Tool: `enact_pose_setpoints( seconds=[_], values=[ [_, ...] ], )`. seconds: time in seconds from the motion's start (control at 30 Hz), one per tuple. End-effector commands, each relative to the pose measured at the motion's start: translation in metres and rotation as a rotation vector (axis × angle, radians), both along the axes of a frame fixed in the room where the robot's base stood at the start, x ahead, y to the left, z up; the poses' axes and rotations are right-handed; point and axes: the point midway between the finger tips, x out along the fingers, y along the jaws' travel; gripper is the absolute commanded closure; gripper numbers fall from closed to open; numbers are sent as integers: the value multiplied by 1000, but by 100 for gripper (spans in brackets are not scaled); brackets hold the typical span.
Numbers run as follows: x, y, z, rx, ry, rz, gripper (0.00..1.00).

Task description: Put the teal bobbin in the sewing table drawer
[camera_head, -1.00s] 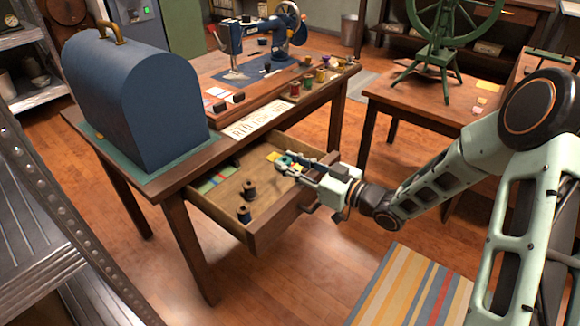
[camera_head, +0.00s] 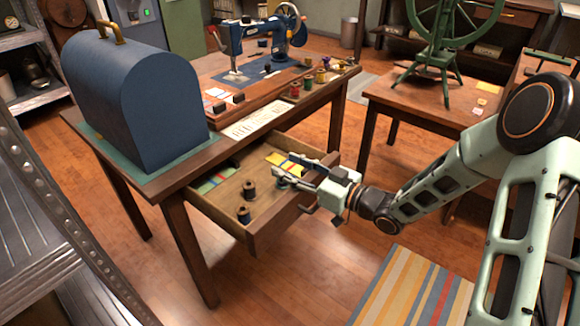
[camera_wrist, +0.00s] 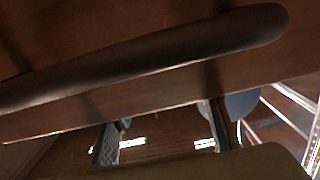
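The sewing table drawer (camera_head: 226,222) is pulled out below the sewing table. My gripper (camera_head: 286,170) is over its right part, near the front panel, with its fingers spread apart. A small teal piece, apparently the teal bobbin (camera_head: 281,182), shows low beside the nearer fingertip, partly hidden; I cannot tell whether it touches the drawer floor. In the wrist view my gripper's two fingers (camera_wrist: 163,138) stand apart with no bobbin visible between them. A dark bar, apparently the drawer handle, crosses above them.
A blue domed case (camera_head: 135,100) and a sewing machine (camera_head: 262,40) stand on the table. A striped rug (camera_head: 415,290) lies on the floor at front right.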

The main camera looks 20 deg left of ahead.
Motion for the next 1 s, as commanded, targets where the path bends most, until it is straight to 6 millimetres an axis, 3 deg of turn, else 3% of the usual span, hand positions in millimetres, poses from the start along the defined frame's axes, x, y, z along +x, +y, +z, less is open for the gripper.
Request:
enact_pose_setpoints(
  seconds=[0.17, 0.33, 0.7, 1.0],
  values=[
    [0, 0, 1, -1, 0, -1, 57],
    [0, 0, 16, 0, -1, -1, 57],
    [-29, -78, 18, -1, 1, -5, 57],
    [-44, -109, 18, 0, 0, -1, 57]
  ],
)
